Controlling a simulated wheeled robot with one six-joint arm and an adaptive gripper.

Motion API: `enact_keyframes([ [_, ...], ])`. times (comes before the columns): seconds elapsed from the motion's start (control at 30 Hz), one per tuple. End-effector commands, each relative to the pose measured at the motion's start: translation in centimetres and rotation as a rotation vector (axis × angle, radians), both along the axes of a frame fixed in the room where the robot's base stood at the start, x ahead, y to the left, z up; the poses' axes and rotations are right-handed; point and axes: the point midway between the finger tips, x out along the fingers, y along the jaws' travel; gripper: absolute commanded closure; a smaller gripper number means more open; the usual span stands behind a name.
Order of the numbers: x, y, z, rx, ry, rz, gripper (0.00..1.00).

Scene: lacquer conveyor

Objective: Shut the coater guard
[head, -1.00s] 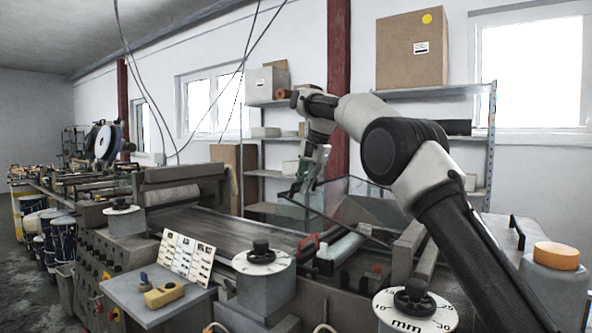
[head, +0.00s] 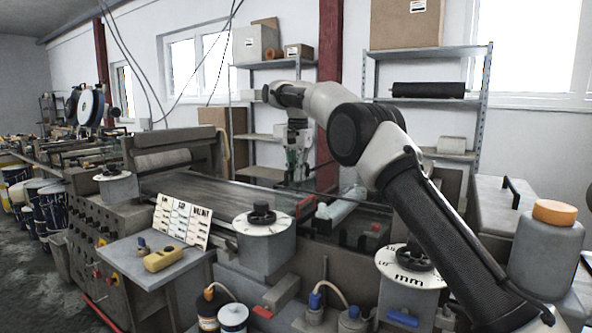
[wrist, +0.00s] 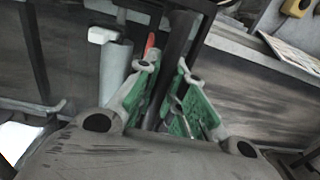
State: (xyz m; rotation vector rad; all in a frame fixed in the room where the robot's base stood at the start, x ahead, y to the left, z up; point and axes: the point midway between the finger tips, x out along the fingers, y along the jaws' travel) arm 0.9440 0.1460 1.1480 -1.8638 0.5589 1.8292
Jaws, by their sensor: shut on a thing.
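The coater guard (head: 352,234) is a clear panel with a dark frame. In the head view it lies low over the coater, close to level; whether it rests fully down I cannot tell. My gripper (head: 297,172) points down at the guard's far left side. In the wrist view my gripper (wrist: 170,78) has its green-padded fingers on both sides of a dark bar (wrist: 181,36), which looks like the guard's frame. The fingers partly hide the grip point.
A red handle (head: 305,207) and a pale roller (head: 345,208) are beside the guard. Dial posts (head: 264,240) stand in front. A bottle with an orange cap (head: 553,235) is at the right. Shelves (head: 430,100) stand behind.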

Motion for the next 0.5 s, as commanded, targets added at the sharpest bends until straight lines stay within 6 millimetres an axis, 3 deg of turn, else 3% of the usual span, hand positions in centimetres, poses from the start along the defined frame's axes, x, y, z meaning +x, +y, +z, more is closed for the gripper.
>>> enact_keyframes([
  [0.03, -0.08, 0.05, -0.78, -0.003, 0.015, 0.000, 1.00],
  [0.17, -0.10, 0.07, -0.84, -0.003, 0.016, 0.001, 1.00],
  [0.2, -0.09, 0.08, -0.86, -0.003, 0.016, 0.001, 0.87],
  [0.33, -0.08, 0.06, -0.77, -0.002, 0.014, 0.001, 0.66],
  [0.5, -0.05, 0.03, -0.62, -0.002, 0.011, 0.000, 0.66],
])
